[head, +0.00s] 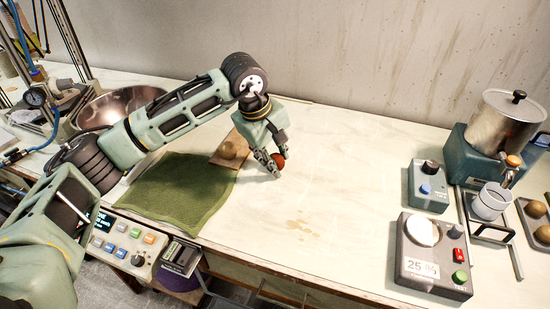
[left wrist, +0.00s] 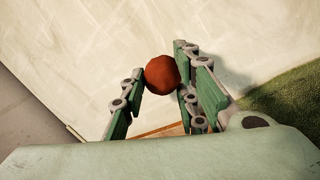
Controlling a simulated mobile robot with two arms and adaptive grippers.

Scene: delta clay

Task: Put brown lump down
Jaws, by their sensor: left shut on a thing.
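The brown lump (head: 279,160) is a round, reddish-brown ball between the fingertips of my left gripper (head: 272,164). In the left wrist view the lump (left wrist: 162,75) sits at the tips of the two green-padded fingers (left wrist: 150,92). My left gripper is shut on it. The gripper points down at the pale worktable (head: 330,180), just right of the green cloth. I cannot tell whether the lump touches the table. My right gripper is not in view.
A green cloth (head: 175,195) and a small board (head: 222,160) with a tan lump (head: 230,149) lie left of the gripper. A metal bowl (head: 100,108) stands further left. The table's middle is clear.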

